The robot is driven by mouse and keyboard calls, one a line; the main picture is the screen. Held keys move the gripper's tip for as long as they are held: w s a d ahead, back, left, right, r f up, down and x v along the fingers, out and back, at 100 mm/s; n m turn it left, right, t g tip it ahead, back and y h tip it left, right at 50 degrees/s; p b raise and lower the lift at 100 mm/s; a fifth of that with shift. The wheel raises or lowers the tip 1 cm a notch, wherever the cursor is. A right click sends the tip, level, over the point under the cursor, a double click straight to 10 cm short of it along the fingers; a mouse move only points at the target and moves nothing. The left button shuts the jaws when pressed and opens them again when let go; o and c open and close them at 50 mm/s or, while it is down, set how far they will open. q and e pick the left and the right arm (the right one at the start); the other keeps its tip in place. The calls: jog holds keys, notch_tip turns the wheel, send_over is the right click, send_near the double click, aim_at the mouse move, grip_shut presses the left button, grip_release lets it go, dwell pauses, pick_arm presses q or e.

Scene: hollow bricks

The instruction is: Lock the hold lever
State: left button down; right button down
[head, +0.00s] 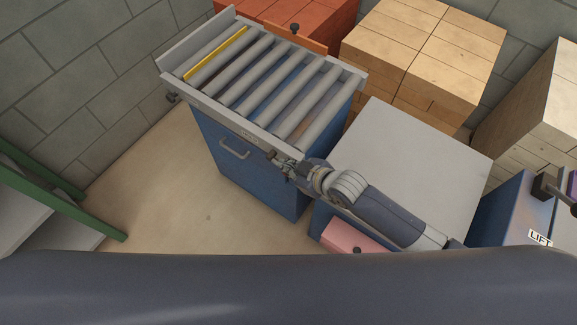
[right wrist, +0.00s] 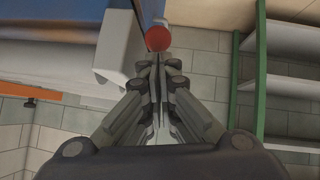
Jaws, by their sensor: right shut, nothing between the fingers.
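My right gripper (head: 284,162) is at the front rail of the roller table (head: 225,118), near its right front corner. In the right wrist view its fingers (right wrist: 158,62) are shut with nothing between them. A round red knob (right wrist: 158,38), apparently the hold lever's end, sits right at the fingertips; I cannot tell whether they touch it. In the head view the gripper hides the knob. A small label (head: 250,136) on the rail beside it is too small to read. My left gripper is not in view.
The roller table has a blue cabinet (head: 232,172) with a grey handle. A grey-topped block (head: 410,160) stands right of it under my right arm. Brick stacks (head: 425,50) stand behind. A LIFT label (head: 540,239) is at right, a green-framed shelf (head: 60,190) at left. Floor between is clear.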

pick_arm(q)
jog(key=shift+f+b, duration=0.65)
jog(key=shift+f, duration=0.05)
pick_arm(e)
jog(key=shift+s+d+f+y, duration=0.1)
jog(key=shift+f+y, duration=0.2)
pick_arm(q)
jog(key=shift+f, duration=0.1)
